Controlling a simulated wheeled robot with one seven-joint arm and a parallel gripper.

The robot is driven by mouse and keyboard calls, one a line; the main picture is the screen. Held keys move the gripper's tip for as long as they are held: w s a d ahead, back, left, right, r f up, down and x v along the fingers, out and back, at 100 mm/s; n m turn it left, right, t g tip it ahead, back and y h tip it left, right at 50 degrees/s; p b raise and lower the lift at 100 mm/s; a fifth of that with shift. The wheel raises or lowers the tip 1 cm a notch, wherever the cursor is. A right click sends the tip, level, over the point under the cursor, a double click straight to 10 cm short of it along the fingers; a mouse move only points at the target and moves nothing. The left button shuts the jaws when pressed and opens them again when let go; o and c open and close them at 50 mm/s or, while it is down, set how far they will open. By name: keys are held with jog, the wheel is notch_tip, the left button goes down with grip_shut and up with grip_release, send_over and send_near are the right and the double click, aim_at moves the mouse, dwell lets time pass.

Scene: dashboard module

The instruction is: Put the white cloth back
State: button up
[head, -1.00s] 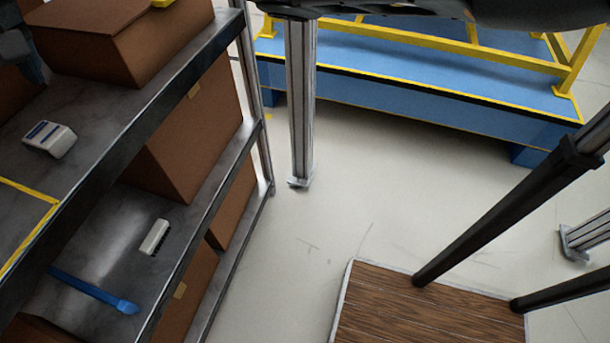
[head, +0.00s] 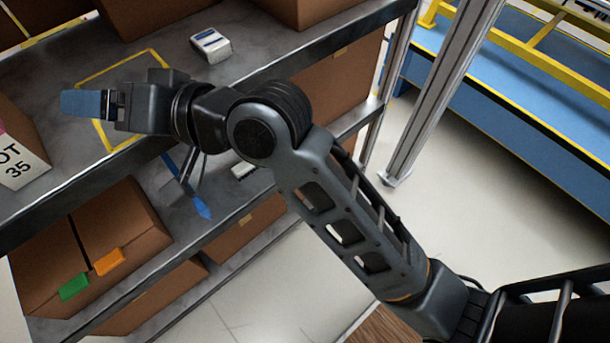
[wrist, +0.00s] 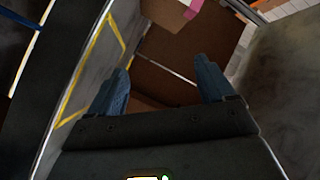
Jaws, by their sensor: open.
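I cannot make out anything that is clearly a white cloth in either current view. A small white block-like item with a blue stripe (head: 210,45) lies on the upper shelf (head: 262,62), to the right of a yellow outline (head: 150,52). The visible part of the outlined area looks bare, but my arm covers some of it. My gripper (head: 80,103) reaches over the upper shelf at the left, across the outline. In the wrist view my gripper's blue fingers (wrist: 162,88) are spread apart, with nothing between them.
A carton with a printed label (head: 22,170) stands on the upper shelf at left. A blue strip-like tool (head: 188,190) and a partly hidden white item (head: 243,170) lie below. A metal post (head: 440,90) stands at right.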

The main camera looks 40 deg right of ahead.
jog(key=s+d+f+m+t+h, duration=0.1)
jog(key=s+d+f+h, duration=0.4)
jog(key=s, duration=0.5)
jog(key=s+d+f+m+t+h, duration=0.1)
jog(key=s+d+f+h, duration=0.1)
jog(key=s+d+f, duration=0.6)
jog(key=s+d+r+n+h, duration=0.1)
jog(key=s+d+r+n, duration=0.1)
jog(key=s, duration=0.8)
jog(key=s+d+r+n+h, duration=0.1)
jog(key=s+d+n, duration=0.2)
jog(key=s, duration=0.6)
jog(key=shift+s+d+r+n+g, duration=0.3)
jog(key=shift+s+d+r+g, duration=0.1)
jog(key=shift+d, duration=0.1)
jog(key=shift+c, duration=0.4)
